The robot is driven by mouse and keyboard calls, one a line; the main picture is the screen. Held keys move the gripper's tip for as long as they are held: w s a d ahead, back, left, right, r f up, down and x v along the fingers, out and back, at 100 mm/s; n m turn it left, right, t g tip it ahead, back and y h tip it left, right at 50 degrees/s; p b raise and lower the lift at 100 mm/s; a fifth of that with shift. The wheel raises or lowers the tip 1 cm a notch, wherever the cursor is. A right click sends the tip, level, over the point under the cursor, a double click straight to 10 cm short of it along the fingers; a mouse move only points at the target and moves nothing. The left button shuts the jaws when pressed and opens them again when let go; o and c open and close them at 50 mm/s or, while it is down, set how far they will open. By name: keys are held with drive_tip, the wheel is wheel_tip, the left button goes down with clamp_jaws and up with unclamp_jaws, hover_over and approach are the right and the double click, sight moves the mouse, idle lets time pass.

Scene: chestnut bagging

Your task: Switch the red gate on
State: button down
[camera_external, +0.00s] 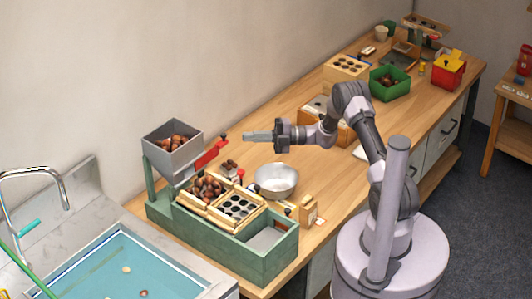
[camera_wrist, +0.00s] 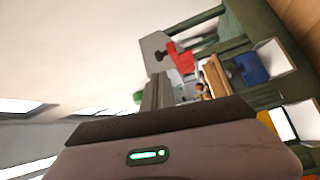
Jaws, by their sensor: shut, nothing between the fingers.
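The red gate (camera_external: 212,153) is a slanted red bar with a dark knob, just right of the grey hopper (camera_external: 172,143) full of chestnuts. In the wrist view the red gate (camera_wrist: 181,57) shows beyond my fingertips with a dark knob on its left. My gripper (camera_external: 246,136) is level, shut and empty, pointing left. It appears just to the right of the gate and a little above it, apart from it in the picture. In the wrist view my gripper (camera_wrist: 158,88) shows its fingers together, just below the gate. The exact gap in depth is hard to tell.
A green sorting bench (camera_external: 225,242) carries a tray of chestnuts (camera_external: 188,204) and a holed tray (camera_external: 238,222). A metal bowl (camera_external: 276,180) stands to its right. A sink (camera_external: 120,265) lies at lower left.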

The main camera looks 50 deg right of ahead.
drive_tip(key=v, duration=0.3)
drive_tip(key=shift+s, duration=0.2)
drive_tip(key=s+a+r+n+g, duration=0.4)
drive_tip(key=a+r+n, duration=0.1)
drive_tip(key=a+n, duration=0.2)
drive_tip(key=s+a+r+n+g, duration=0.4)
drive_tip(key=a+r+n, duration=0.2)
drive_tip(key=a+n, duration=0.15)
drive_tip(key=s+a+r+n+g+h, duration=0.35)
drive_tip(key=s+a+n+h, duration=0.2)
drive_tip(key=s+n, duration=0.65)
drive_tip(key=s+d+n+t+h, duration=0.1)
drive_tip(key=s+n+t+h, duration=0.1)
drive_tip(key=s+n, duration=0.4)
drive_tip(key=s+d+r+n+t+h, duration=0.1)
drive_tip(key=s+n+t+h, duration=0.1)
drive_tip(key=s+n+h, duration=0.2)
drive_tip(key=s+n, duration=0.3)
drive_tip(key=n, duration=0.3)
drive_tip(key=shift+s+d+r, duration=0.15)
drive_tip(key=shift+d, duration=0.2)
